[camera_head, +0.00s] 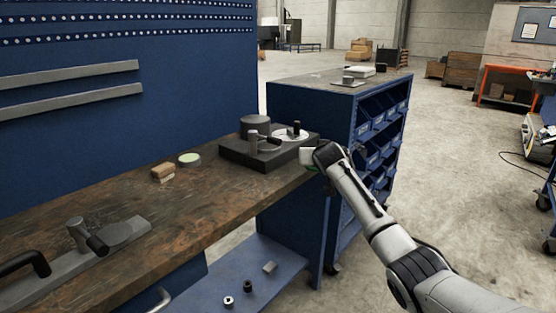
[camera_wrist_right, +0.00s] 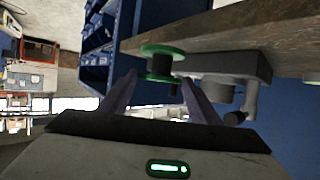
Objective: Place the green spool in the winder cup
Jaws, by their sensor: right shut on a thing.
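The green spool (camera_wrist_right: 163,52), with a green flange and dark hub, is between the fingers of my right gripper (camera_wrist_right: 162,88) in the right wrist view. My right gripper (camera_head: 309,158) is shut on it at the bench's right end, beside the winder; in the head view the spool is mostly hidden. The winder (camera_head: 262,155) is a dark block with a dark round drum (camera_head: 255,125), a pale disc (camera_head: 290,135) and a small crank. I cannot tell which part is the cup. The winder also shows in the wrist view (camera_wrist_right: 235,65). My left gripper is not in view.
The wooden bench top (camera_head: 130,220) holds a pale green round piece (camera_head: 189,159), small brown blocks (camera_head: 163,172) and a grey metal fixture (camera_head: 110,240). A blue bin cabinet (camera_head: 320,105) stands behind the winder. Small parts lie on the lower blue shelf (camera_head: 220,280).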

